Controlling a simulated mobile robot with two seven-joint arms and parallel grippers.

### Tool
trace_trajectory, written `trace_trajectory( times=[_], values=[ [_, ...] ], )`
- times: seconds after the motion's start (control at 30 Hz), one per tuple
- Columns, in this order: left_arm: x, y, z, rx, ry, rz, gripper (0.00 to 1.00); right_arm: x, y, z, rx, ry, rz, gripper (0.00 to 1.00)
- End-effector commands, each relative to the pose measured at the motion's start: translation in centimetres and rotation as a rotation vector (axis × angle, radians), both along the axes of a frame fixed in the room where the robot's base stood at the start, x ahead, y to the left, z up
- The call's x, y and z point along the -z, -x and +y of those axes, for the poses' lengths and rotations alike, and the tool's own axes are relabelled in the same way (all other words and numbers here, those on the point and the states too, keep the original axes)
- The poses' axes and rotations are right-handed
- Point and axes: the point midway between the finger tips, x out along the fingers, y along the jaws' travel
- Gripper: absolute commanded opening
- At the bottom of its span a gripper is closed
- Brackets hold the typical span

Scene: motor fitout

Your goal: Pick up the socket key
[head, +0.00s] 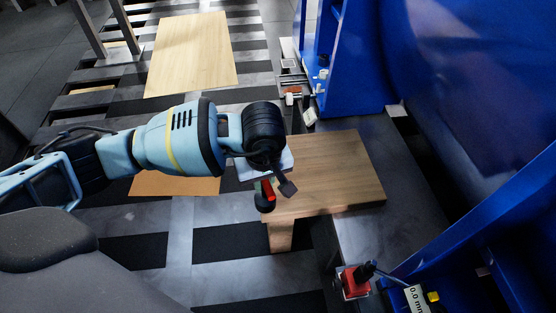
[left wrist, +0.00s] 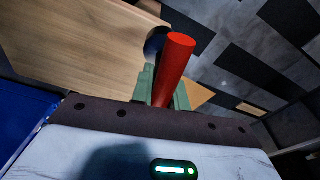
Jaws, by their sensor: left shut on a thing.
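The socket key shows as a red cylinder (left wrist: 174,65) standing up between the greenish fingers of my left gripper (left wrist: 163,90) in the left wrist view. In the head view its red part (head: 267,190) shows below my left gripper (head: 272,182), at the near left corner of the wooden table. My left gripper is shut on the socket key. The key's lower part is mostly hidden, and I cannot tell whether it touches anything. My right gripper is not in view.
The wooden table (head: 335,170) has a clear top. Blue machine frames (head: 350,60) stand to the right. A red device (head: 355,281) and a display reading 0.0 mm (head: 417,299) are at the lower right. Small parts (head: 292,92) lie on the dark bench behind.

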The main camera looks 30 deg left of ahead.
Motion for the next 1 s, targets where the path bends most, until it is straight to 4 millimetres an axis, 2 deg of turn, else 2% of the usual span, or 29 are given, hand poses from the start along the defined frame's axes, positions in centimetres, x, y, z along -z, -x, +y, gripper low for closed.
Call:
trace_trajectory(
  times=[0.03, 0.13, 0.33, 0.53, 1.0],
  values=[
    [-0.5, 1.2, 0.3, 0.001, 0.000, -0.003, 0.00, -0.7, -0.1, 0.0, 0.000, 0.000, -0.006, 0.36],
    [-0.6, 3.1, 0.6, 0.001, 0.001, -0.002, 0.00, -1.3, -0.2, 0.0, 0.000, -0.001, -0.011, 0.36],
    [-0.7, 5.4, 1.0, 0.000, 0.001, -0.003, 0.00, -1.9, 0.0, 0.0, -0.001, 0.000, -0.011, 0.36],
    [-0.7, 6.2, 1.2, -0.001, 0.001, -0.003, 0.00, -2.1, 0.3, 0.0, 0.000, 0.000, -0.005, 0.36],
    [-0.8, 6.2, 1.1, 0.004, 0.002, -0.002, 0.00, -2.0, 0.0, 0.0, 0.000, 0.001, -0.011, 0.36]
  ],
)
